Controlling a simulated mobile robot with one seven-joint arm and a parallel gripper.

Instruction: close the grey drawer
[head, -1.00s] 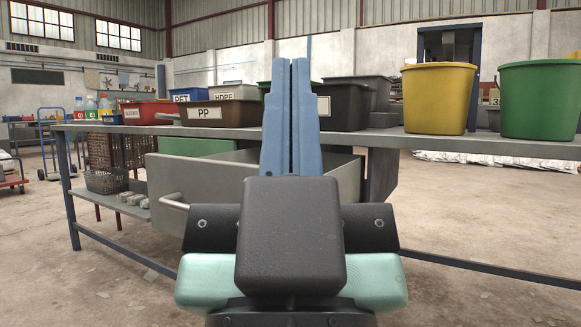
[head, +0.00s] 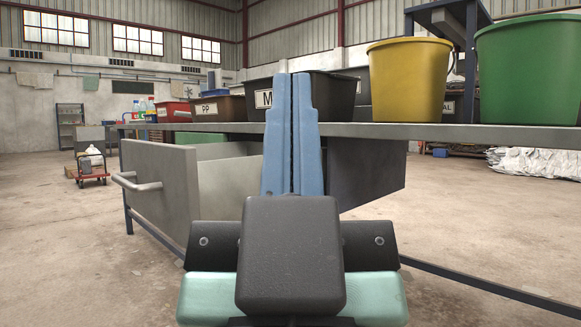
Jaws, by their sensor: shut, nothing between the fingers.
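The grey drawer (head: 160,196) hangs under the bench and stands pulled out toward the left in the head view. Its front panel carries a bar handle (head: 137,184) on the outer face. The inside of its far wall shows behind the panel, and part of the drawer is hidden behind my gripper. My gripper (head: 291,78) points up and forward in the middle of the view. Its two blue fingers are together with nothing between them. It appears apart from the handle, to the right of it; whether it touches the drawer's side I cannot tell.
The bench top (head: 350,130) runs across the view. It carries a yellow bucket (head: 408,80), a green bucket (head: 530,70) and several labelled bins, including a brown one (head: 220,108). A red cart (head: 88,172) stands far left. The floor at left is open.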

